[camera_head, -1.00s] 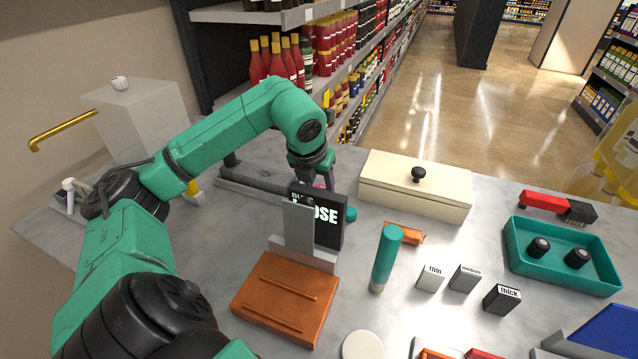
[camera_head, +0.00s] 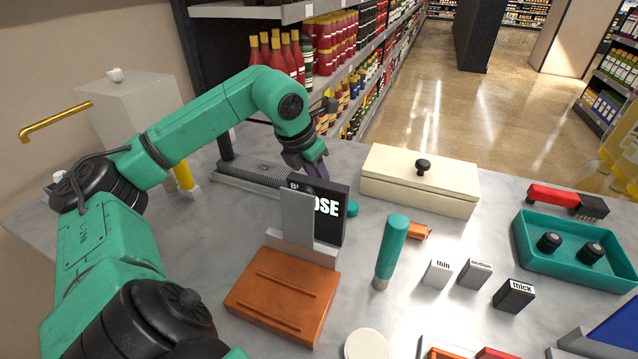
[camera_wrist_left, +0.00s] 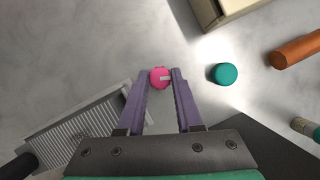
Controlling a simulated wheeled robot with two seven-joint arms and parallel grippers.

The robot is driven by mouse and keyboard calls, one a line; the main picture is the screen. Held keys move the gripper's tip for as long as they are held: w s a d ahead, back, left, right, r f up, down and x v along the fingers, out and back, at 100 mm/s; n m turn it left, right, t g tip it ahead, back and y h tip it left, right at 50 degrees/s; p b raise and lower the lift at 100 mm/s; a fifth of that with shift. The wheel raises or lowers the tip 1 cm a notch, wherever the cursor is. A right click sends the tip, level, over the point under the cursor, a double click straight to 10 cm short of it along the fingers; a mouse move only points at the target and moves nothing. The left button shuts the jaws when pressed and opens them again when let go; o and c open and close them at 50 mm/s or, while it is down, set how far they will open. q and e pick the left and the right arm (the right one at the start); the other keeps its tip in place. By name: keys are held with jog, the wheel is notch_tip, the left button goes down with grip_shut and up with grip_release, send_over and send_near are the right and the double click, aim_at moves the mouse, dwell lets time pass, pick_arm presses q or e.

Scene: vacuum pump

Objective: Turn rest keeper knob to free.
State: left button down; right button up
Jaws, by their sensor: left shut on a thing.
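A small round pink knob (camera_wrist_left: 160,77) with a pale bar mark on its top shows in the left wrist view. My left gripper (camera_wrist_left: 160,74) is shut on the knob, with one purple finger on each side of it. In the head view the left gripper (camera_head: 318,172) is behind the black sign. The sign and the fingers hide the knob there. I cannot read which setting the knob's mark points to. My right gripper is in neither view.
The black sign (camera_head: 332,210) and a grey upright plate (camera_head: 296,217) stand in front of the left gripper. A ribbed grey plate (camera_wrist_left: 85,125) lies to its left. A teal round cap (camera_wrist_left: 223,74) and a cream lidded box (camera_head: 420,186) are to its right.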

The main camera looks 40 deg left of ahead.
pick_arm(q)
jog(key=m+h, duration=0.1)
jog(key=m, duration=0.1)
jog(key=shift+a+m, duration=0.1)
jog(key=shift+m, duration=0.3)
jog(key=m, duration=0.1)
jog(key=m+h+p, duration=0.1)
jog(key=shift+r+m+g, duration=0.25)
jog(key=shift+m+g, duration=0.05)
jog(key=m+p, duration=0.2)
jog(key=m+g+h+p, duration=0.1)
jog(key=m+p, duration=0.2)
jog(key=shift+w+a+r+h+p, duration=0.15)
jog(key=shift+h+p, duration=0.15)
jog(key=shift+p, duration=0.05)
jog(key=shift+f+m+g+h+p, duration=0.15)
jog(key=shift+m+g+p, duration=0.2)
jog(key=shift+m+p, duration=0.35)
jog(key=shift+f+m+g+h+p, duration=0.15)
jog(key=shift+m+g+p, duration=0.3)
jog(key=shift+m, duration=0.45)
jog(key=c, duration=0.6)
grip_release()
